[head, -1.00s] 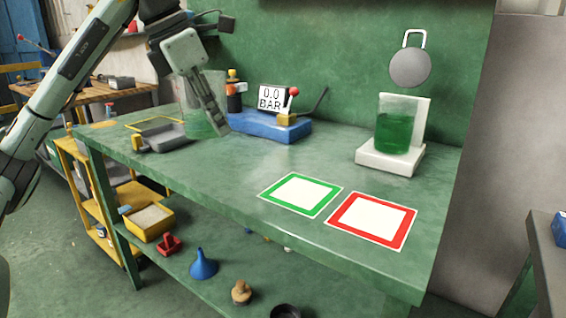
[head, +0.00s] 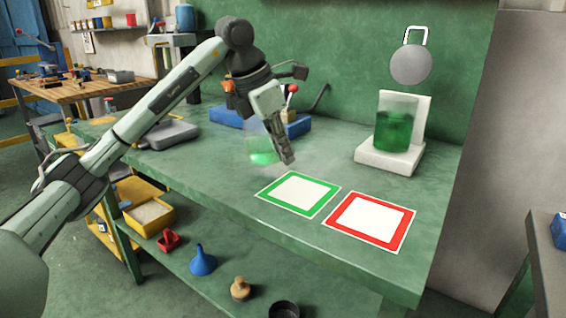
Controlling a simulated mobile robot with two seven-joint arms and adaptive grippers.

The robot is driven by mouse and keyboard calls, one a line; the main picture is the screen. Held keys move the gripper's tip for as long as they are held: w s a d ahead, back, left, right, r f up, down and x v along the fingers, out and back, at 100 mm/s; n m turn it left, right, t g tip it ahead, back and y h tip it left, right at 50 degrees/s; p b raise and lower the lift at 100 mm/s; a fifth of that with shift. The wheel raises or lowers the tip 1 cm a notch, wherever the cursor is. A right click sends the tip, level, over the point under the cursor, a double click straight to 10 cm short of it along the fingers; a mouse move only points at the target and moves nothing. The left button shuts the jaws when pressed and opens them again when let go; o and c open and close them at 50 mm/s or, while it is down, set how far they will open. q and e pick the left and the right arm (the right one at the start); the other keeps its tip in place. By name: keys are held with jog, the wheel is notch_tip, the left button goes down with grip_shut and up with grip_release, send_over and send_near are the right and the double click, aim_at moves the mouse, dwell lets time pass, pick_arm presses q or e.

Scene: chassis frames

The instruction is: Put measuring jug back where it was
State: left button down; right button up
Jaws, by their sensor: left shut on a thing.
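My left gripper (head: 284,158) is shut on a clear measuring jug (head: 262,151) with a little green liquid at its bottom. The jug is over the green bench (head: 225,177), behind and left of the green-bordered square; whether it touches the bench I cannot tell. The gripper and wrist hide part of it. A second clear vessel with more green liquid (head: 394,128) stands upright on a white stand (head: 388,160) at the back right. The green-bordered square (head: 299,194) and the red-bordered square (head: 369,221) are both empty. My right gripper is not in view.
A blue pressure unit (head: 228,116) stands at the back, partly hidden by my left arm. A grey scale-like tray (head: 172,134) lies further left. The bench's right front is clear around the squares.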

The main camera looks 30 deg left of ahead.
pick_arm(q)
notch_tip(320, 180, down, 3)
jog(key=shift+a+r, duration=0.1)
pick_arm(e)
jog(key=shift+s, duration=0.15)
pick_arm(q)
jog(key=shift+f, duration=0.25)
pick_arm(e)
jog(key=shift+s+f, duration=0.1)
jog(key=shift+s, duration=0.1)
pick_arm(q)
jog(key=c, duration=1.7)
grip_release()
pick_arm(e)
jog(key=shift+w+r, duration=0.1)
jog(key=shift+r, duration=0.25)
